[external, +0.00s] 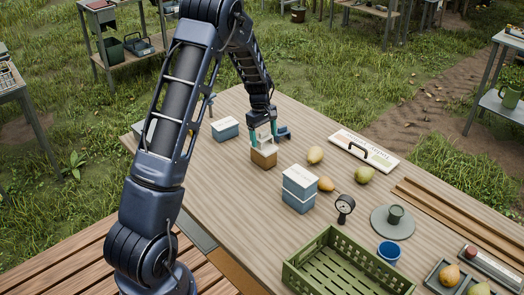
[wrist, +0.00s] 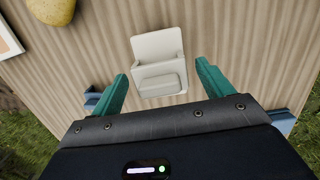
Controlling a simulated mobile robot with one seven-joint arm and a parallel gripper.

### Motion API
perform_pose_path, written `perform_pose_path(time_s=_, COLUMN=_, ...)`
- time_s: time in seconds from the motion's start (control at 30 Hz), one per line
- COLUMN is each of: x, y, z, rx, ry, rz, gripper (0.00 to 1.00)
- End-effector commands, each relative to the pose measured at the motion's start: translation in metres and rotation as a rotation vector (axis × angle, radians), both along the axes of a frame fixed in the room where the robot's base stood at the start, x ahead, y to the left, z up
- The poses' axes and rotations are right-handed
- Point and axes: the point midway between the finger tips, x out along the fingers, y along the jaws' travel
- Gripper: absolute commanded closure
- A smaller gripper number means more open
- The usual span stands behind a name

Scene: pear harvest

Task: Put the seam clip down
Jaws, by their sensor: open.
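A small pale, cream-coloured piece with a raised flap and a block (wrist: 160,62) lies between my fingertips in the wrist view; I take it to be the seam clip. In the external view the pale piece (external: 264,141) appears on top of a small tan box (external: 264,158). My gripper (external: 265,136) points down over that box, with a teal finger on either side of the pale piece. In the wrist view my gripper (wrist: 160,82) is open, and gaps show between both fingers and the piece. Whether the piece touches the box is hard to tell.
A blue part (external: 284,132) sits just right of my gripper. Blue-and-white boxes (external: 225,129) (external: 299,189) stand left and in front. Pears (external: 315,155), a dial gauge (external: 345,207), a sign board (external: 364,151) and a green crate (external: 345,265) are on the table. Bare wood lies left of the stacked boxes.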

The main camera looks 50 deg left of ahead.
Motion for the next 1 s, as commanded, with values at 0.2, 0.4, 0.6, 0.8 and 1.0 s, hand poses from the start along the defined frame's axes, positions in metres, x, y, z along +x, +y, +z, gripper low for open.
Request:
perform_pose_path(time_s=0.2, x=0.001, y=0.002, z=0.014, rx=0.001, ry=-0.002, rz=-0.001, gripper=0.21)
perform_pose_path(time_s=0.4, x=0.001, y=0.007, z=0.049, rx=0.001, ry=-0.003, rz=-0.001, gripper=0.21)
perform_pose_path(time_s=0.6, x=0.000, y=0.013, z=0.087, rx=0.001, ry=-0.002, rz=0.000, gripper=0.21)
perform_pose_path(time_s=0.8, x=0.001, y=0.017, z=0.112, rx=0.001, ry=-0.002, rz=0.000, gripper=0.21)
perform_pose_path(time_s=1.0, x=0.000, y=0.018, z=0.121, rx=0.000, ry=0.000, rz=0.000, gripper=0.21)
